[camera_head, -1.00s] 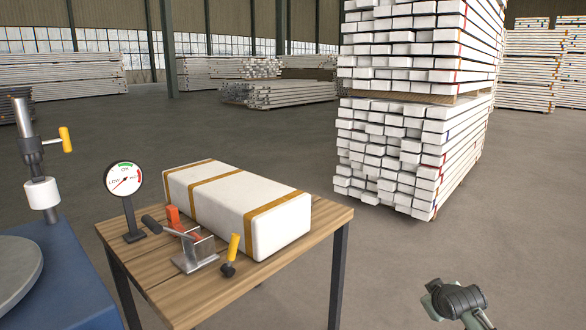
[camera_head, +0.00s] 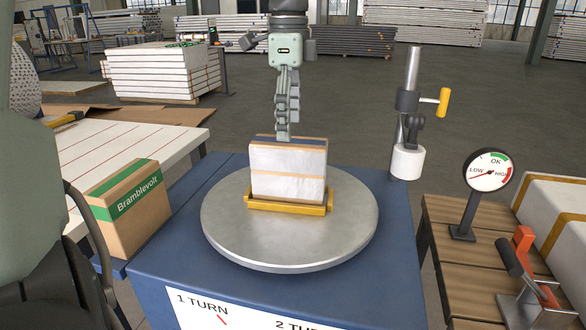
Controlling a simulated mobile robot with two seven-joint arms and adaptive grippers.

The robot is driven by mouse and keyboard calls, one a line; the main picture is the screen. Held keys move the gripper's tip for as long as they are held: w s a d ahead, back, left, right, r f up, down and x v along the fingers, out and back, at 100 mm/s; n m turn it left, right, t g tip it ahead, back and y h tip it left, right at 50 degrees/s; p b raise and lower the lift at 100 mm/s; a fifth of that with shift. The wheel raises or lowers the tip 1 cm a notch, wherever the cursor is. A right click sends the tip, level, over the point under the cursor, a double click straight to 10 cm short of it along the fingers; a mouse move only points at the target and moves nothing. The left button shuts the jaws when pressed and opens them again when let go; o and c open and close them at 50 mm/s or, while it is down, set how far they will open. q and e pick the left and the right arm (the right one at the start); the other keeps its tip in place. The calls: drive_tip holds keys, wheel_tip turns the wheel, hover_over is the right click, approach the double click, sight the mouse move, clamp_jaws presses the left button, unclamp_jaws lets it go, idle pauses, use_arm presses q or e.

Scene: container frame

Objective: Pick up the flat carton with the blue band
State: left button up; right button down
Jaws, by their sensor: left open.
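A flat carton (camera_head: 288,172) with pale faces, brown edges and a dark blue band along its top stands upright in a yellow holder (camera_head: 288,208) on a round grey turntable (camera_head: 335,235). My left gripper (camera_head: 283,134) points down over the carton, its fingers seen nearly edge-on. It is open, with its tips overlapping the carton's top edge in the picture. Whether they touch the carton or straddle it cannot be told. My right gripper is not in view.
The turntable sits on a blue base (camera_head: 385,275). A post with a white roller (camera_head: 407,163) and yellow handle stands behind right. A Bramblevolt box (camera_head: 133,208) is at left. A gauge (camera_head: 487,172) and red-handled clamp (camera_head: 523,262) stand on the wooden table at right.

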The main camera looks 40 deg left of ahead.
sight(289, 171)
use_arm(q)
drive_tip(key=f, duration=0.4)
drive_tip(key=shift+w+a+f, duration=0.25)
drive_tip(key=shift+f, duration=0.15)
drive_tip(key=shift+p, duration=0.3)
clamp_jaws()
